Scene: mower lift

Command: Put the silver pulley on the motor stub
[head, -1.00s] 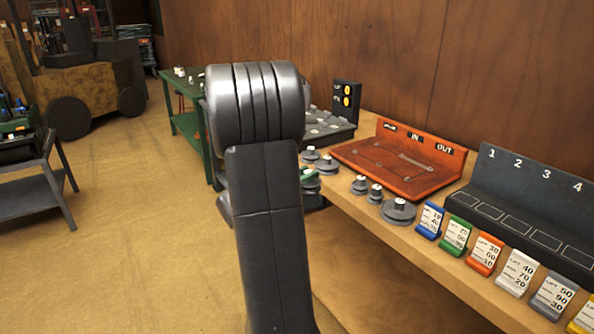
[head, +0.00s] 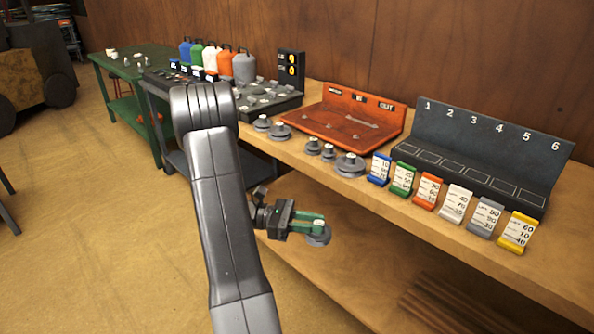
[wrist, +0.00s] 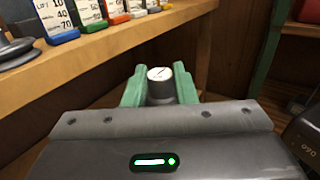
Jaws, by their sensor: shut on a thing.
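My gripper (head: 312,222) has green fingers and is shut on a grey pulley (head: 318,239), held in the air in front of the bench and below its top edge. In the wrist view the pulley's round hub with a pale marked top (wrist: 160,75) sits between the green fingers (wrist: 160,88); the disc below is hidden. An orange-red tray (head: 330,134) on the bench has a back wall with several labels, one reading IN and one OUT. The first label is too small to read, and I cannot make out the motor stub clearly.
Several other grey pulleys stand along the bench front (head: 250,137), such as one large pulley (head: 349,165). Coloured cards (head: 425,190) line the edge before a dark numbered rack (head: 480,140). A dark tray (head: 285,103) and coloured jugs (head: 243,68) are further back.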

